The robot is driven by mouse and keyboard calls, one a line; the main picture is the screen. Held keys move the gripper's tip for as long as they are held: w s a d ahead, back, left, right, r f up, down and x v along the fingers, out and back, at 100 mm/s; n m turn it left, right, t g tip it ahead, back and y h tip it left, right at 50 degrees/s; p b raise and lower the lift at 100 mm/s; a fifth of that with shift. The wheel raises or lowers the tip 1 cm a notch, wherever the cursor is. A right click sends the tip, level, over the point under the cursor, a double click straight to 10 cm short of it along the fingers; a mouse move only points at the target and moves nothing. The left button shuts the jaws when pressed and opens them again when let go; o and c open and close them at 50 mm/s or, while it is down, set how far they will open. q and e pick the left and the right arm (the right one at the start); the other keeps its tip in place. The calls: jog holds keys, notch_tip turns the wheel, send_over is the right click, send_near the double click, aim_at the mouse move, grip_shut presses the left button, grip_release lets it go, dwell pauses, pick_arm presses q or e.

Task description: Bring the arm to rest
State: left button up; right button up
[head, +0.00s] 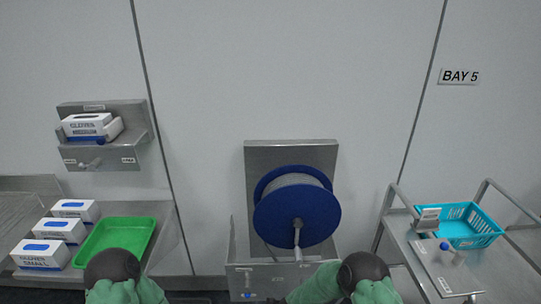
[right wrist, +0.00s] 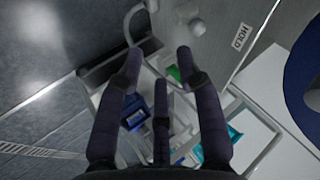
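My right gripper (right wrist: 160,68) shows in the right wrist view with its dark fingers spread apart. It is open, and nothing is between the fingers. In the head view, parts of both my arms, with green sleeves and dark rounded joints, show at the bottom edge. Neither gripper's fingers can be made out there. My left gripper does not show in either view.
A blue spool (head: 297,217) stands at a metal station in the middle. A green tray (head: 115,237) and several glove boxes lie on the left bench. A teal basket (head: 470,232) stands on the right cart (head: 425,270). A HOLD label (right wrist: 239,37) shows near my right gripper.

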jog(key=s+f+n+g+y, duration=0.1)
jog(key=s+n+g+y, duration=0.2)
jog(key=s, duration=1.1)
jog(key=s+a+f+n+g+y, duration=0.1)
jog(key=s+n+g+y, duration=0.2)
jog(key=s+n, duration=0.4)
jog(key=s, duration=0.8)
jog(key=shift+s+a+f+y, duration=0.2)
jog(key=shift+f+y, duration=0.1)
